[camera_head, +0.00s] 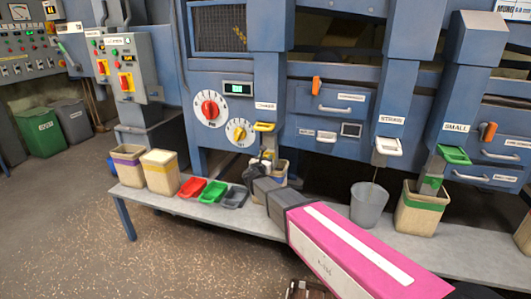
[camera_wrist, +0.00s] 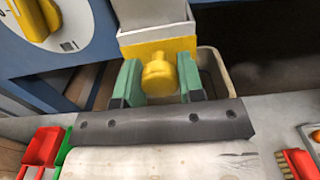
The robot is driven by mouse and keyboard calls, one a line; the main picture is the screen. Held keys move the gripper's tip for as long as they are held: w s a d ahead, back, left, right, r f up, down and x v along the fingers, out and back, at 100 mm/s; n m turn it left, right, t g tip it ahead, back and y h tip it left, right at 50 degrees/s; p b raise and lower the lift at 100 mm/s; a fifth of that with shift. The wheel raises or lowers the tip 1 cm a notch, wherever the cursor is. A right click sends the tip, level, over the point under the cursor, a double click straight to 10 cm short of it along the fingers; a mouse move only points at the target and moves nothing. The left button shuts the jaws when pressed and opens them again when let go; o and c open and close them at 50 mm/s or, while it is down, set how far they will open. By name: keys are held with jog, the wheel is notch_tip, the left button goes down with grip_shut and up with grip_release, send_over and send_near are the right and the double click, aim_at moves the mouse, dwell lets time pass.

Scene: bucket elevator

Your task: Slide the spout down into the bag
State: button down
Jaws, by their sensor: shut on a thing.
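The yellow spout (camera_wrist: 158,46) hangs at the lower end of a grey chute, with a round yellow knob (camera_wrist: 158,75) on its front. My gripper (camera_wrist: 158,80) is shut on this knob, one green finger pad on each side. In the head view, my gripper (camera_head: 262,168) is under the left chute and partly hides the spout. A beige open-topped bag (camera_wrist: 214,75) stands behind and below the fingers in the wrist view. It also shows in the head view (camera_head: 281,176), partly hidden by my gripper. How deep the spout reaches into it cannot be told.
The bench (camera_head: 155,195) holds red, green and dark scoops (camera_head: 212,191) left of my gripper, two beige bags (camera_head: 160,171) farther left, a grey bucket (camera_head: 369,204) and a green-banded bag (camera_head: 420,212) to the right. The blue machine panel (camera_head: 215,150) rises close behind.

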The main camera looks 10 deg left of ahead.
jog(key=shift+f, duration=0.3)
jog(key=c, duration=0.7)
grip_release()
jog(key=shift+c, duration=0.2)
jog(key=shift+s, duration=0.1)
jog(key=s, duration=1)
jog(key=shift+s+a, duration=0.3)
jog(key=shift+a, duration=0.1)
